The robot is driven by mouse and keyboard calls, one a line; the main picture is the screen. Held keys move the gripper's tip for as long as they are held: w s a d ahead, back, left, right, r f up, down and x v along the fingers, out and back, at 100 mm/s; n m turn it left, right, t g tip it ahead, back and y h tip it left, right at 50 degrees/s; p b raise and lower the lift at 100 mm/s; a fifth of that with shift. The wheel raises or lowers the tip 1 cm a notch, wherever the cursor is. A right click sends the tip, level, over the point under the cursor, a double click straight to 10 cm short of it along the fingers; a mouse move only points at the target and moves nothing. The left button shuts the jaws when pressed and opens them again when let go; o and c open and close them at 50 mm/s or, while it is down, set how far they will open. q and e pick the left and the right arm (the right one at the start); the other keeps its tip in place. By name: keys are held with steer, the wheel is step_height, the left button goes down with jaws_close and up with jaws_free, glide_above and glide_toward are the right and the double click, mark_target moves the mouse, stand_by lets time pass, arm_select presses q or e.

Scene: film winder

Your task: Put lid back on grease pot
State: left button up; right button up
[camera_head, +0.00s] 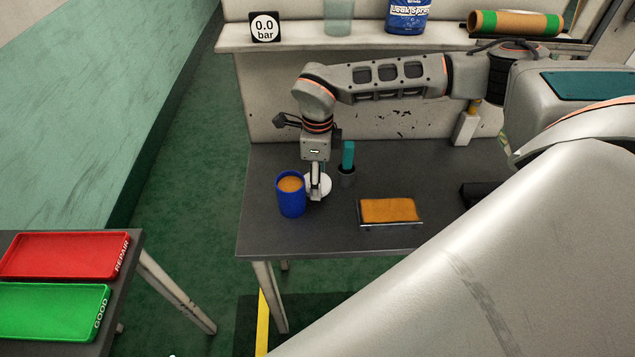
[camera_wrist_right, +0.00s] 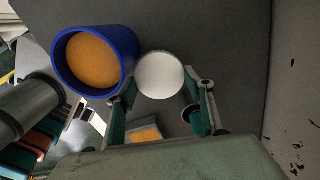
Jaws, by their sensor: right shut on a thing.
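The grease pot (camera_head: 290,197) is a blue cylinder, open at the top, with orange grease inside. It stands upright at the left part of the dark table, and its mouth (camera_wrist_right: 97,62) shows at upper left in the right wrist view. The lid (camera_head: 323,186) is a round white disc just right of the pot. My right gripper (camera_head: 316,194) is shut on the lid, which shows between the two fingers in the right wrist view (camera_wrist_right: 160,74). The lid is beside the pot, not over it. My left gripper is not in view.
A dark cup (camera_head: 347,180) with a teal handle (camera_head: 348,154) stands right of the lid. A small tray with an orange pad (camera_head: 390,210) lies farther right. Red (camera_head: 60,255) and green (camera_head: 50,311) trays sit on another table at left. A shelf (camera_head: 350,42) runs behind.

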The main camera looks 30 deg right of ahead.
step_height(320, 180, up, 9)
steer(key=s+a+b, duration=0.1)
steer(key=s+a, duration=0.4)
steer(key=s, duration=0.3)
steer(key=s+a+b, duration=0.2)
steer(key=s+a, duration=0.3)
steer(key=s, duration=0.3)
steer(key=shift+s+a, duration=0.15)
steer(key=shift+s, duration=0.25)
steer(key=shift+r, duration=0.1)
